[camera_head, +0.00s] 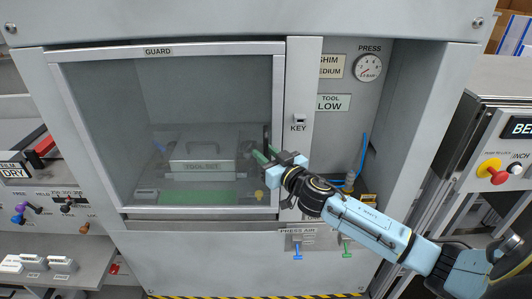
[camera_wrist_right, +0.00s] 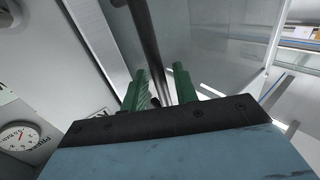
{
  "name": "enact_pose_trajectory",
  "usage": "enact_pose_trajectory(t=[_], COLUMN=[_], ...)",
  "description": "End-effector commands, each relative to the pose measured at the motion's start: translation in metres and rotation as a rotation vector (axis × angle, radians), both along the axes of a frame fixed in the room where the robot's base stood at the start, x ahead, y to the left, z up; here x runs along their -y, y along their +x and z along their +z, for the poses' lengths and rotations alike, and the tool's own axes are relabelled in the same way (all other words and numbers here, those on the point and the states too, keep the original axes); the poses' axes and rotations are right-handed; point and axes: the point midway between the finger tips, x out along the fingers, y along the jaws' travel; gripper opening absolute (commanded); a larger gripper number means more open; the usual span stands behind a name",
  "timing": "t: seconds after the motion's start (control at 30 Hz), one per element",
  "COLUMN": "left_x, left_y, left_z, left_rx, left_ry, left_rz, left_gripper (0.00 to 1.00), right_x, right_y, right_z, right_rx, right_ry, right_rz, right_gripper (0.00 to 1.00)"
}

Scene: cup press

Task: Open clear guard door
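The clear guard door (camera_head: 165,120) is a pale framed see-through panel under the GUARD label, and it looks shut. Its dark upright bar handle (camera_head: 266,140) is near the door's right edge. My right gripper (camera_head: 263,156) is at this handle, its arm coming in from the right. In the right wrist view the dark handle bar (camera_wrist_right: 148,40) runs down between the green fingers of my right gripper (camera_wrist_right: 162,88). The fingers stand apart, with a gap visible between the bar and the right finger. My left gripper is not in view.
Behind the door is a TOOL SET box (camera_head: 202,166). Right of the door are a KEY switch (camera_head: 299,120), a PRESS gauge (camera_head: 368,67) and an open recess with a blue hose. Control panels flank the press, with a red button (camera_head: 490,170) at right.

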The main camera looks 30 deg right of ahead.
Motion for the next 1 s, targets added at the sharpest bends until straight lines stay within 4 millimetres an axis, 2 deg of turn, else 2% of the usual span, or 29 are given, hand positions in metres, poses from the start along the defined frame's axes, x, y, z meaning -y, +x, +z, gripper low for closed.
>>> enact_pose_trajectory(t=[0.27,0.5,0.83,1.0], left_x=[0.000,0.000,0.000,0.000], left_y=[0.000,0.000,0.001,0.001], left_z=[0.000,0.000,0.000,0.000], left_rx=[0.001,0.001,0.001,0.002], left_ry=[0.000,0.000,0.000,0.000], left_rz=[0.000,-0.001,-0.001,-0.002], left_gripper=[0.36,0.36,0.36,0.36], right_x=[0.000,0.000,-0.001,-0.014], right_y=[0.001,0.001,0.001,0.003], right_z=[0.000,0.000,0.000,0.000], right_rx=[0.000,0.000,0.000,0.001], right_ry=[0.000,0.000,0.001,0.003], right_rz=[0.000,0.000,0.000,-0.003], right_gripper=[0.29,0.00,0.00,0.00])
